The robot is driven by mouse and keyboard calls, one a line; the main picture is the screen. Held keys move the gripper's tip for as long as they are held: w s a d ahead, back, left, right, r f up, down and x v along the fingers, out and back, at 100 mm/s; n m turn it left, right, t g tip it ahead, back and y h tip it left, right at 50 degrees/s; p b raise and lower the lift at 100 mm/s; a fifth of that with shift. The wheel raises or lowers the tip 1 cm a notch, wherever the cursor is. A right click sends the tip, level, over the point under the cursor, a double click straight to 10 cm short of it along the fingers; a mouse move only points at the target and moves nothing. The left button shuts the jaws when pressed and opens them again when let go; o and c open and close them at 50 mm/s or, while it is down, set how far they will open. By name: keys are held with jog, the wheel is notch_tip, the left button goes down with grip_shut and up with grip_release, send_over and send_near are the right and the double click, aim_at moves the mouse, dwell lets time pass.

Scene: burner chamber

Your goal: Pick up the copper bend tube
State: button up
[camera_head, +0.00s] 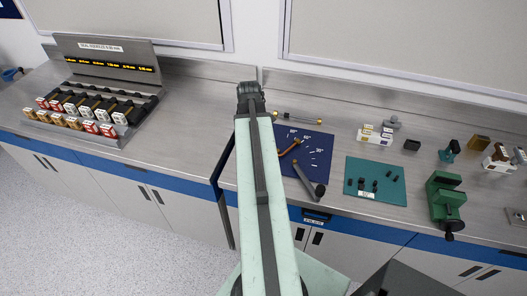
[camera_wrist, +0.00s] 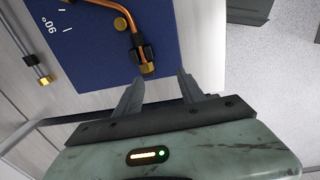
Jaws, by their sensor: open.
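The copper bend tube (camera_head: 289,148) lies on the dark blue angle mat (camera_head: 318,142) on the bench. In the wrist view the copper bend tube (camera_wrist: 123,14) is partly cut off at the top edge. Its near end has a black collar and a brass nut. My gripper (camera_wrist: 159,80) is open and empty, and the brass nut is just ahead of the gap between its fingertips. In the head view my gripper (camera_head: 250,92) is at the far end of my arm, behind and left of the mat.
A straight tube with brass ends (camera_head: 298,118) lies behind the mat. A grey lever tool with a dark knob (camera_head: 308,181) lies at the mat's front. A teal mat (camera_head: 374,180) with small black parts and a green vise (camera_head: 445,200) are to the right. A tube rack (camera_head: 95,105) stands left.

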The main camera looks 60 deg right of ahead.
jog(key=shift+n, duration=0.3)
jog(key=s+d, duration=0.1)
jog(key=s, duration=0.1)
jog(key=s+d, duration=0.3)
jog(key=shift+s+d+r, duration=0.25)
jog(key=shift+s+d, duration=0.15)
jog(key=f+b, duration=0.8)
jog(key=shift+w+d+f, duration=0.1)
jog(key=shift+w+d, duration=0.1)
jog(key=shift+w, duration=0.15)
jog(key=shift+r, duration=0.25)
grip_shut()
